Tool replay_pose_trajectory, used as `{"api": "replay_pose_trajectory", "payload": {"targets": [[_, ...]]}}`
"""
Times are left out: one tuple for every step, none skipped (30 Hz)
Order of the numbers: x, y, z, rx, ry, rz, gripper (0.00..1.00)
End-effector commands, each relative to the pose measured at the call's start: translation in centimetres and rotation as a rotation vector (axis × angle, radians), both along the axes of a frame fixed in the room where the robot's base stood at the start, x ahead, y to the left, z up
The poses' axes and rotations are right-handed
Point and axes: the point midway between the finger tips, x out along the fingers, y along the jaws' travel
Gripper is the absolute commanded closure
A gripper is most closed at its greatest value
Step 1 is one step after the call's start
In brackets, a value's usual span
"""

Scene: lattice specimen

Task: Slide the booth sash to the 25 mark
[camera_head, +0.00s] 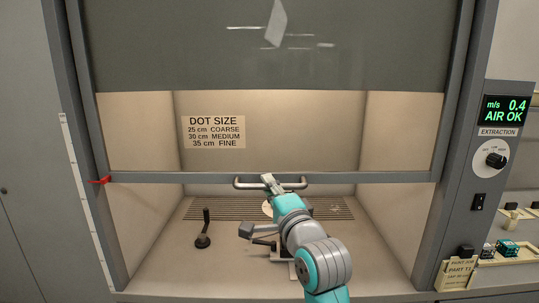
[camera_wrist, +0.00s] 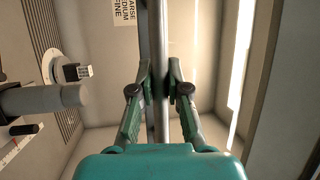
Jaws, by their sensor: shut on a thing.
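The booth sash (camera_head: 165,178) is a grey-framed pane with a bottom rail across the booth opening, partly raised. Its metal bar handle (camera_head: 243,184) sits at the middle of the rail. My gripper (camera_head: 271,183) is shut on this handle, and in the wrist view the two fingers (camera_wrist: 161,88) close on either side of the handle bar (camera_wrist: 163,30). A red pointer (camera_head: 101,181) stands at the rail's left end, beside a white scale strip (camera_head: 83,190). The scale's numbers are too small to read, so I cannot tell which mark the pointer meets.
A sign (camera_head: 213,132) on the booth's back wall lists 25 cm coarse, 30 cm medium, 35 cm fine. A black crank handle (camera_head: 204,230) stands on the booth floor. An airflow display (camera_head: 505,109) reads 0.4, AIR OK, above a knob (camera_head: 496,160) at right.

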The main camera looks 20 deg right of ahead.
Motion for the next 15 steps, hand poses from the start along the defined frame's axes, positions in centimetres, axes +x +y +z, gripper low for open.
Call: {"api": "replay_pose_trajectory", "payload": {"targets": [[0.0,0.0,-1.7,0.000,0.008,0.000,1.00],[0.0,0.0,-2.5,0.000,0.008,0.000,1.00],[0.0,0.0,-3.5,0.000,0.007,0.001,1.00],[0.0,0.0,-4.2,0.000,0.007,0.001,1.00],[0.0,0.0,-4.9,0.000,0.007,0.001,1.00],[0.0,0.0,-5.7,0.001,0.006,0.000,1.00],[0.0,0.0,-6.3,0.001,0.006,0.000,1.00],[0.0,0.0,-6.8,0.001,0.005,0.000,1.00],[0.0,0.0,-7.4,0.001,0.005,0.000,1.00],[0.0,0.0,-7.9,0.000,0.004,0.000,1.00],[0.0,0.0,-8.3,0.000,0.005,0.000,1.00],[0.0,0.0,-8.8,0.000,0.004,0.000,1.00],[0.0,0.0,-9.1,0.000,0.003,0.000,1.00],[0.0,0.0,-9.3,0.000,0.003,0.000,1.00],[0.0,0.0,-9.7,0.001,0.003,0.001,1.00]]}}
